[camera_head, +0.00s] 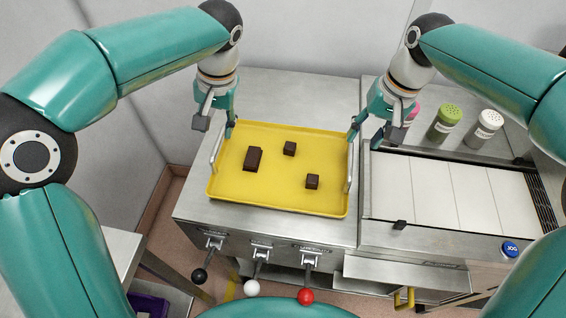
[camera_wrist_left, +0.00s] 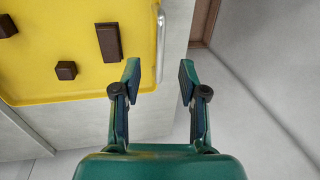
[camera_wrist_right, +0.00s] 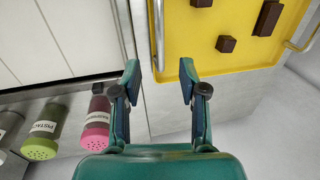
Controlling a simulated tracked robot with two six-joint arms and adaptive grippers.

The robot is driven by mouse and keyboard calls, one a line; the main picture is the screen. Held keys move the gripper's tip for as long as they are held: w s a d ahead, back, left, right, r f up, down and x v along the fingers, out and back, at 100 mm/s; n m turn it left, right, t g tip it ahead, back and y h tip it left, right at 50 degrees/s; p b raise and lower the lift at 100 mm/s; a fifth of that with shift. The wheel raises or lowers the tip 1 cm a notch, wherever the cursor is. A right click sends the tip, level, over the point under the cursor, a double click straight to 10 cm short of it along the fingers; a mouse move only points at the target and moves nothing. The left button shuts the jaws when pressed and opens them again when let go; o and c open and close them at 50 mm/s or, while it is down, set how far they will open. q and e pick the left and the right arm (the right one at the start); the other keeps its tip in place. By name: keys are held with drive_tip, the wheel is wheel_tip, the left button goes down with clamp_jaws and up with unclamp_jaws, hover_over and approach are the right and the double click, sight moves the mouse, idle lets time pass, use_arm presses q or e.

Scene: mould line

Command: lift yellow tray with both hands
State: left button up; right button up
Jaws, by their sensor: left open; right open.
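The yellow tray (camera_head: 235,190) lies flat on the steel counter, with three dark brown blocks on it, one (camera_head: 253,158) larger than the others. It has a metal handle at each side, the left handle (camera_head: 217,146) and the right handle (camera_head: 349,172). My left gripper (camera_head: 220,124) is open above the tray's far left corner; in the left wrist view its fingers (camera_wrist_left: 160,75) point toward the tray's edge beside the handle. My right gripper (camera_head: 366,125) is open near the far right corner; in the right wrist view the right handle (camera_wrist_right: 158,35) lies between its fingertips (camera_wrist_right: 160,75). Neither visibly grips anything.
Shaker jars with a green lid (camera_head: 445,124) and a white lid (camera_head: 485,130) stand right of my right gripper; a pink-lidded jar (camera_wrist_right: 96,125) is close beside it. A white-slatted conveyor (camera_head: 430,190) adjoins the tray on the right. Levers with coloured knobs (camera_head: 305,296) hang at the counter front.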

sight(217, 146)
use_arm(q)
drive_tip(key=f, duration=0.2)
drive_tip(key=a+f, duration=0.1)
drive_tip(key=f, duration=0.5)
drive_tip(key=shift+w+a+f, duration=0.1)
drive_tip(key=shift+a+f, duration=0.1)
drive_tip(key=shift+a, duration=0.1)
use_arm(e)
drive_tip(key=f, duration=0.2)
drive_tip(key=a+f, duration=0.1)
drive_tip(key=f, duration=0.5)
drive_tip(key=shift+w+a+f, duration=0.1)
drive_tip(key=shift+a+f, duration=0.1)
drive_tip(key=shift+a, duration=0.15)
use_arm(q)
clamp_jaws()
use_arm(e)
clamp_jaws()
drive_tip(key=shift+r, duration=0.1)
